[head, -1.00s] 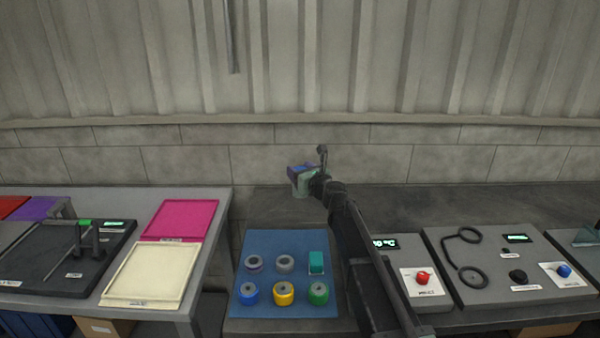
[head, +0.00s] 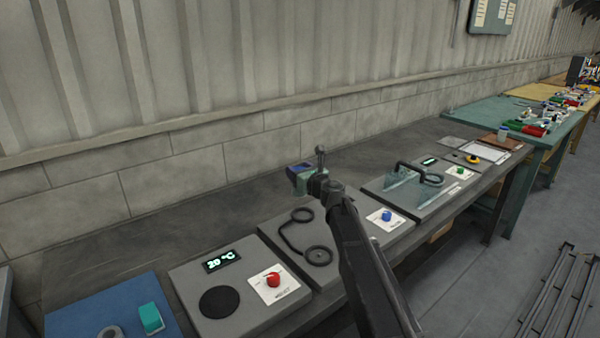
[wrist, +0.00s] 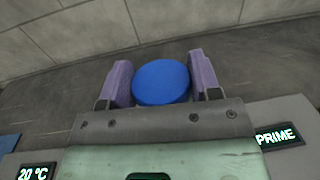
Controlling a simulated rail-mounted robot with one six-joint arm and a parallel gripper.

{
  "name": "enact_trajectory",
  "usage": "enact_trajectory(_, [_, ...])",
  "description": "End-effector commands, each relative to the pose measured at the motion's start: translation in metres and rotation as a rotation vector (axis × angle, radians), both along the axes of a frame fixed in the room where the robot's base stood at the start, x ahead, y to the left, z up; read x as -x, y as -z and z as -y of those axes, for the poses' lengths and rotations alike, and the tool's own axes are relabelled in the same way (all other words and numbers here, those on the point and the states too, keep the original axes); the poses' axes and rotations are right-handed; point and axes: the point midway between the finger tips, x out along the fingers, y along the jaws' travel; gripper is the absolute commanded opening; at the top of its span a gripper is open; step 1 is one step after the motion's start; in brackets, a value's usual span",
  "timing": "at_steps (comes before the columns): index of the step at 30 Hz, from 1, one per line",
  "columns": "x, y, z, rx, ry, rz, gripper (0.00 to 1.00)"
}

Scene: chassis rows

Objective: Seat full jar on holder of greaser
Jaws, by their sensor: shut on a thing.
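My gripper (head: 298,178) is raised above the bench in the head view. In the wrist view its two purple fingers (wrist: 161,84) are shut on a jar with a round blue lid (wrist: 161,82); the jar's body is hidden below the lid. The greaser looks to be the grey panel (head: 283,247) with a black two-ring holder (head: 296,233) and a blue knob (head: 386,215). The holder's rings look empty. The gripper appears beyond the holder in the picture, apart from it. A PRIME display (wrist: 276,137) shows in the wrist view.
Left of the greaser is a heater panel (head: 205,320) with a 20 °C display, black plate and red knob. A blue mat (head: 85,318) carries a teal block (head: 151,318). To the right is a panel with clear plates (head: 402,190). The back bench strip is clear.

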Motion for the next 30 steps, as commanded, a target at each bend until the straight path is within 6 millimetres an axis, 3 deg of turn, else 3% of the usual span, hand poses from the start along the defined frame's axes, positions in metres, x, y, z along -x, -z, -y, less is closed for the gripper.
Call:
enact_trajectory(10, [0.001,0.01,0.0,0.0,0.0,0.0,0.28])
enact_trajectory(22, [0.001,0.068,0.0,0.0,0.0,0.0,0.28])
enact_trajectory(30, [0.001,0.07,0.0,0.0,0.0,0.0,0.28])
